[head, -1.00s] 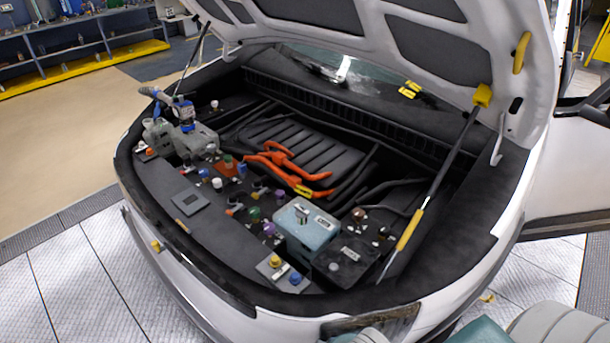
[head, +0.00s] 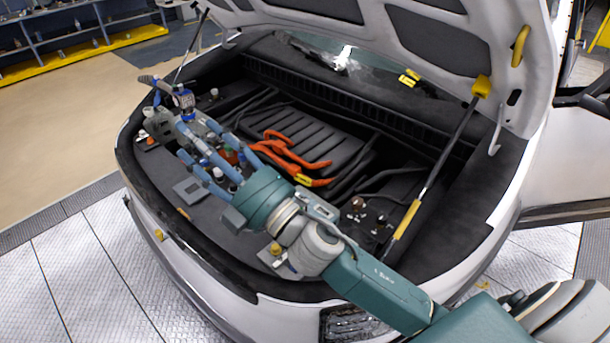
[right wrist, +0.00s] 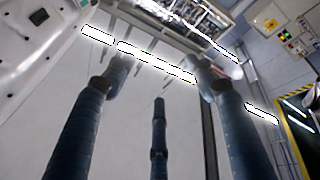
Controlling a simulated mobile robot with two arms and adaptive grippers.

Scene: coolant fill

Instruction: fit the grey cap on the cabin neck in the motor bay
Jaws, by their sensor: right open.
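My right gripper (head: 190,138) is open above the left part of the motor bay (head: 160,180), its blue fingers spread and pointing left. In the right wrist view its three fingers (right wrist: 160,95) stand apart with nothing between them. Below and behind the fingers is a cluster of small coloured caps and necks, partly hidden by the hand. I cannot make out which is the grey cap or the cabin neck. My forearm covers the pale blue tank and the necks around it. My left gripper is not in view.
A grey reservoir with a blue-topped fitting (head: 183,100) stands at the bay's left, close to the fingertips. Orange cables (head: 290,155) lie behind the hand. A flat grey pad (head: 192,189) is in front. A yellow-and-black strut (head: 408,218) props the bonnet at right.

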